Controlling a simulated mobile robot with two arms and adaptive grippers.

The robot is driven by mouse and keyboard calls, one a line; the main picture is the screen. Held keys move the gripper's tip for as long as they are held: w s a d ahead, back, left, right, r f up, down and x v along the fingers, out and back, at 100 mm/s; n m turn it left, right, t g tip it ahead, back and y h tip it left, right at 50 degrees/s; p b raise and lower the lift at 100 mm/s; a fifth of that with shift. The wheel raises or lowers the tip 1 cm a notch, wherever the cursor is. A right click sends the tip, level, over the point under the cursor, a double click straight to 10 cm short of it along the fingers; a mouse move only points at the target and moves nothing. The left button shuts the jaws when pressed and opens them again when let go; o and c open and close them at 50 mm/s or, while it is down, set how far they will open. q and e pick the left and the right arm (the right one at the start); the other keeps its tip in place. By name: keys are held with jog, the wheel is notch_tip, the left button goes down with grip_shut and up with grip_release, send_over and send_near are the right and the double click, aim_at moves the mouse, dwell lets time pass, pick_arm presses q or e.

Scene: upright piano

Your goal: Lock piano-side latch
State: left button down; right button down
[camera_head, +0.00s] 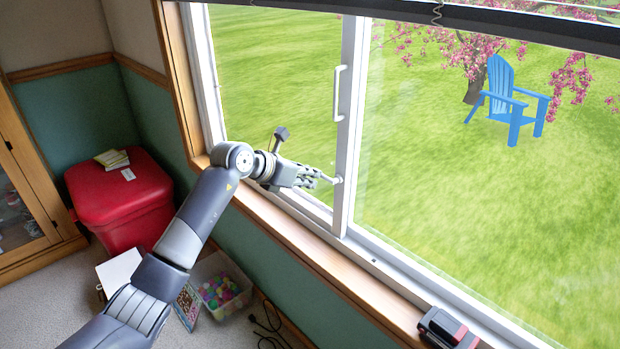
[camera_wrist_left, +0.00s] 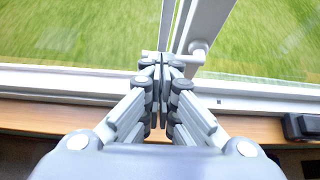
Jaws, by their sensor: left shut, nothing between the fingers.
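The window latch (camera_head: 337,180) is a small white fitting low on the upright middle frame of the sliding window. In the left wrist view, the latch (camera_wrist_left: 198,48) shows a round knob at the right and a thin white lever reaching left, in front of the fingertips. My left gripper (camera_head: 324,179) is shut and empty, with its tips right at the latch's lever. The left wrist view shows the fingers (camera_wrist_left: 162,64) together just below the lever; I cannot tell whether they touch it. My right gripper is not in view.
A white handle (camera_head: 338,93) stands higher on the same frame. A dark and red device (camera_head: 446,328) lies on the wooden sill (camera_head: 345,275). Below are a red storage box (camera_head: 120,205), a bin of coloured balls (camera_head: 232,268) and a cable (camera_head: 268,325). The sill's middle is clear.

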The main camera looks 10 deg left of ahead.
pick_arm(q)
jog(key=shift+w+d+f, duration=0.1)
jog(key=shift+w, duration=0.05)
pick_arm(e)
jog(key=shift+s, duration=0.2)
pick_arm(q)
jog(key=shift+f, duration=0.1)
jog(key=shift+f+n, duration=0.1)
jog(key=shift+n, duration=0.2)
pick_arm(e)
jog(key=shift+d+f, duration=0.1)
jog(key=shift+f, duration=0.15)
pick_arm(q)
jog(key=shift+f+h, duration=0.15)
jog(key=shift+h, duration=0.35)
